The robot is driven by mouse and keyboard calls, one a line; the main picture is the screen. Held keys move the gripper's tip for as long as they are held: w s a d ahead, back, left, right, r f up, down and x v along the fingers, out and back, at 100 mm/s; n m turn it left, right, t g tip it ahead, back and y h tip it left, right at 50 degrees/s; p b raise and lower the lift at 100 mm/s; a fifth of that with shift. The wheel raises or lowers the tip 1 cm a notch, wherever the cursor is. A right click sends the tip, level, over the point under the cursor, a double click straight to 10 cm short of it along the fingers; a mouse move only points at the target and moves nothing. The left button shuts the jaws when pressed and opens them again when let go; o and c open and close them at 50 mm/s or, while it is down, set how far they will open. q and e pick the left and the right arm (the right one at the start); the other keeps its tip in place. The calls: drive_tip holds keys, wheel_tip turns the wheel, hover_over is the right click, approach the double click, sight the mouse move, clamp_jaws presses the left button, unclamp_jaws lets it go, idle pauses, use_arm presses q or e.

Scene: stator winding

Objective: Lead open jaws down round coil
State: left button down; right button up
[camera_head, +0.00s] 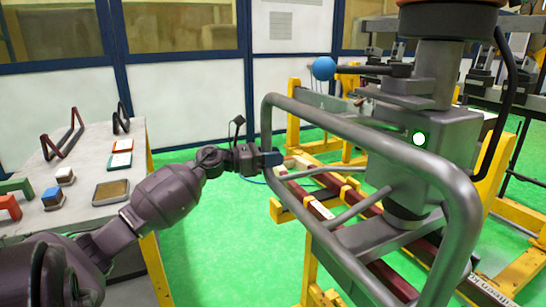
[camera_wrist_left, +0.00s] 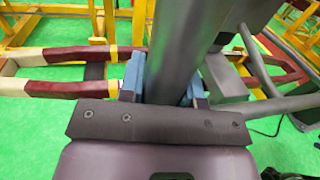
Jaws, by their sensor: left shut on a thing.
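The coil (camera_head: 318,208) is a long loop with maroon and cream wrapped bars, lying on yellow trestles behind the grey tube frame. In the left wrist view its bars (camera_wrist_left: 65,88) run across the upper part, beyond my fingers. My left gripper (camera_head: 271,159) is at the left corner of the grey tube handle (camera_head: 360,133) of the hanging machine. In the left wrist view its blue fingertips (camera_wrist_left: 163,80) stand on both sides of the grey tube (camera_wrist_left: 185,45) and are shut on it. The coil is apart from my fingers. My right gripper is out of view.
A grey table (camera_head: 85,165) at left carries small blocks, trays and handles. Yellow trestles (camera_head: 490,205) stand around the machine body (camera_head: 425,150). A blue ball knob (camera_head: 324,68) sticks out above the handle. Green floor (camera_head: 215,240) is free between table and trestles.

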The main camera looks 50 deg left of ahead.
use_arm(q)
drive_tip(key=shift+r, duration=0.1)
drive_tip(key=c, duration=0.7)
unclamp_jaws()
drive_tip(key=shift+c, duration=0.2)
drive_tip(key=p+v, duration=0.1)
drive_tip(key=v, duration=0.9)
drive_tip(key=shift+s+a, duration=0.2)
drive_tip(key=shift+s, duration=0.15)
